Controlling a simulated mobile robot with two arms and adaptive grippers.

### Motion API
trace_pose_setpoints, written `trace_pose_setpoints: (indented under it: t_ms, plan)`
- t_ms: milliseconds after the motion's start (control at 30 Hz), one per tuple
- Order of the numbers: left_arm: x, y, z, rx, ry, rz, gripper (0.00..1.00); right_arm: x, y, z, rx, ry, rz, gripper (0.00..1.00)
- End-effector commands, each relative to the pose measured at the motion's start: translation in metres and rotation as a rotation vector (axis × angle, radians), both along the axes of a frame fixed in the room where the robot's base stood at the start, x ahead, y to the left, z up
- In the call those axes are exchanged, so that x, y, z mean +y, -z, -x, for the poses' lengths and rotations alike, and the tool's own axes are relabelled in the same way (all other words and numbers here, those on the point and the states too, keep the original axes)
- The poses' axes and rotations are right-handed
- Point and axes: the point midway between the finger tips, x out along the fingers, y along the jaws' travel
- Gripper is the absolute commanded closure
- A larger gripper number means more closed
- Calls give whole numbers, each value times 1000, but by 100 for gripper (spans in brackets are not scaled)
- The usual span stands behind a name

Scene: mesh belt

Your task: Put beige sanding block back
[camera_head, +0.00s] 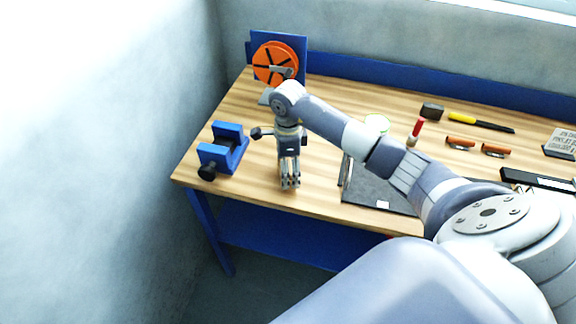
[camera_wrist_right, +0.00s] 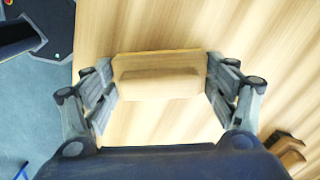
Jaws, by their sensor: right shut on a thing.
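The beige sanding block (camera_wrist_right: 158,76) is a small pale wooden-looking block between my right gripper's fingers in the right wrist view. My right gripper (camera_wrist_right: 160,80) is shut on it, one finger at each end. In the head view my right gripper (camera_head: 290,184) points down over the front left part of the workbench. I cannot make out the block there against the wood. Whether the block touches the bench top is unclear. My left gripper is not in view.
A blue vise (camera_head: 222,158) stands left of my gripper, and an orange disc (camera_head: 275,62) on a blue panel stands behind. A dark mat (camera_head: 380,190), a red-handled tool (camera_head: 416,130), a dark block (camera_head: 432,111) and two orange-brown pieces (camera_head: 460,142) lie rightward. The bench's front edge is close.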

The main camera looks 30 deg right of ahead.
Motion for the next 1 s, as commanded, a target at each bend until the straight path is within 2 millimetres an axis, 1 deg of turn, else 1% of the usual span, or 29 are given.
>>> trace_pose_setpoints:
  t_ms: [133, 167, 200, 233, 633, 767, 800, 867, 967, 1000]
  plan:
    - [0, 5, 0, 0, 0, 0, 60, 0, 4, 0, -1, 1, 0, 43]
    - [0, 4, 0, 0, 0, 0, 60, 0, 3, 0, -1, 1, 0, 17]
    - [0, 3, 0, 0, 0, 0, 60, 0, 2, 0, -1, 1, 0, 8]
    - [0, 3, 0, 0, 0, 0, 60, 0, 2, 0, -1, 1, 0, 1]
    - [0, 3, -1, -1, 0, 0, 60, 0, 2, 0, 0, 0, 0, 1]
    - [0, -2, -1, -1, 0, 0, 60, 0, -3, 0, 0, 0, -1, 1]
    - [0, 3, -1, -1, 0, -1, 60, 0, -6, -1, -3, 0, 0, 1]
    - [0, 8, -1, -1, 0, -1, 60, -1, -15, -2, -6, 0, 1, 1]
    - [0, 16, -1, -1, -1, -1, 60, -1, -35, -2, -8, 0, 2, 1]
    - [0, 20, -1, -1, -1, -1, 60, -1, -44, -2, -8, -1, 2, 1]
